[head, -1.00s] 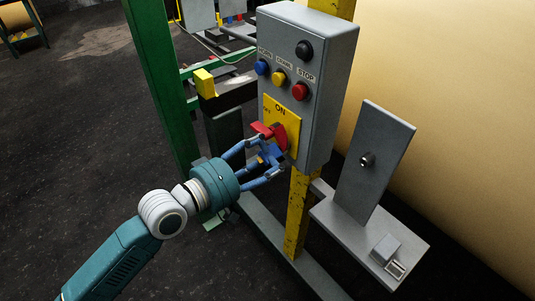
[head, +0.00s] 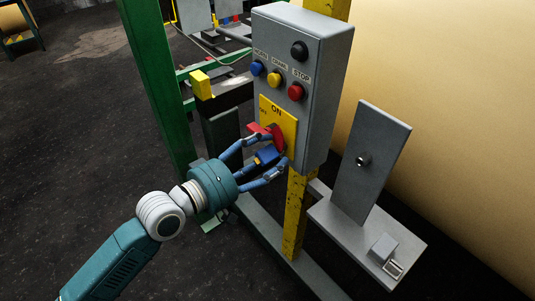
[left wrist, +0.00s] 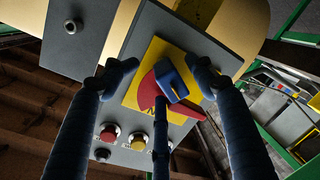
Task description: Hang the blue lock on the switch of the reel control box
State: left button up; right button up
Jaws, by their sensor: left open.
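The blue lock (head: 267,156) is at the red switch (head: 278,138) on the yellow plate of the grey reel control box (head: 318,100). In the left wrist view the lock (left wrist: 172,84) overlaps the red switch (left wrist: 148,90) and looks hung at it; the exact contact of its shackle is hidden. My left gripper (head: 275,150) is in front of the switch with its fingers spread around the lock. In the left wrist view the open fingers (left wrist: 163,68) stand on either side of the lock, with a gap to it. My right gripper is not in view.
Blue, yellow and red buttons (head: 295,93) and a black knob (head: 299,51) sit above the switch. A yellow post (head: 297,215) carries the box. A grey bracket plate (head: 370,160) stands to the right, a green post (head: 152,90) to the left.

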aim_at(261, 159)
pick_arm(q)
jog(key=shift+f+v, duration=0.15)
jog(key=shift+v, duration=0.7)
jog(key=shift+f+v, duration=0.15)
jog(key=shift+v, duration=2.6)
jog(key=shift+w+a+f, duration=0.1)
jog(key=shift+w, duration=0.1)
